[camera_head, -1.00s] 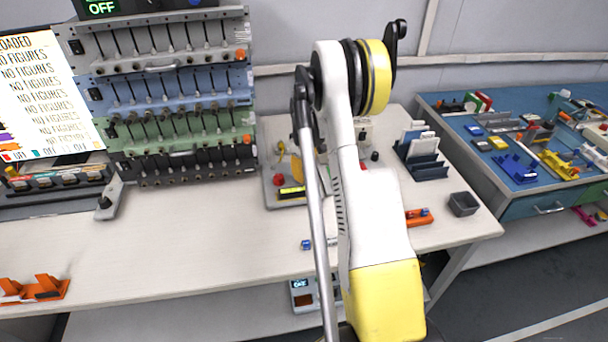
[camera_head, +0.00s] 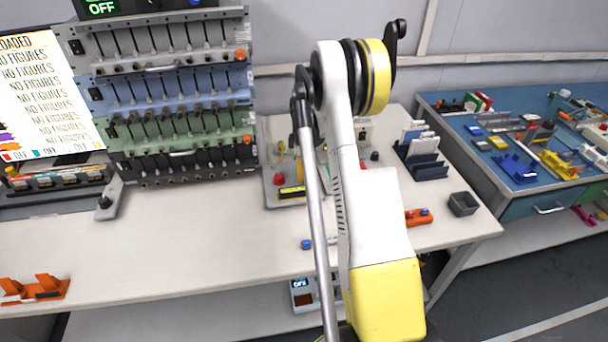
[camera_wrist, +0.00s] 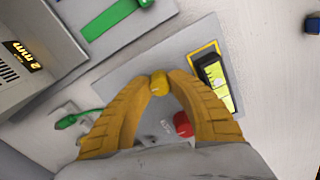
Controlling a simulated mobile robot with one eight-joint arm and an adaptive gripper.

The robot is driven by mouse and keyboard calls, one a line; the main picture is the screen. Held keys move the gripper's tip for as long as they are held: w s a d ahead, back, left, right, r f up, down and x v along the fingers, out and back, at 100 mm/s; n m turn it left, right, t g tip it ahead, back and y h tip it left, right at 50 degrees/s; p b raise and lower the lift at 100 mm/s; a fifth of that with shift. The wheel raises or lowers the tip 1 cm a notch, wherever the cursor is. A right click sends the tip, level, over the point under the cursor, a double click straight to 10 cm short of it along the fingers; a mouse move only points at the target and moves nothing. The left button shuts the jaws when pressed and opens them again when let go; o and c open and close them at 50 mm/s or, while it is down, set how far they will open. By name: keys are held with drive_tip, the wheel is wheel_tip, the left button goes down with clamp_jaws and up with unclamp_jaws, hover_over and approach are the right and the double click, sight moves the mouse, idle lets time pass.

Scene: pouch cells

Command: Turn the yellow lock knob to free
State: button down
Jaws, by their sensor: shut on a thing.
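The yellow lock knob (camera_wrist: 159,84) sits on a grey panel (camera_wrist: 140,65) in the wrist view. My gripper (camera_wrist: 160,85) has its two tan fingers closed on the knob, one on each side. The knob's pointer and any marks under it cannot be read. In the head view my arm hides the gripper and part of the panel (camera_head: 270,201).
In the head view, cell racks (camera_head: 170,90) stand left and a dark bin (camera_head: 463,204) right.

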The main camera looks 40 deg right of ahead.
idle(0.3)
drive_tip(key=c, duration=1.2)
unclamp_jaws()
wheel_tip(320, 180, up, 12)
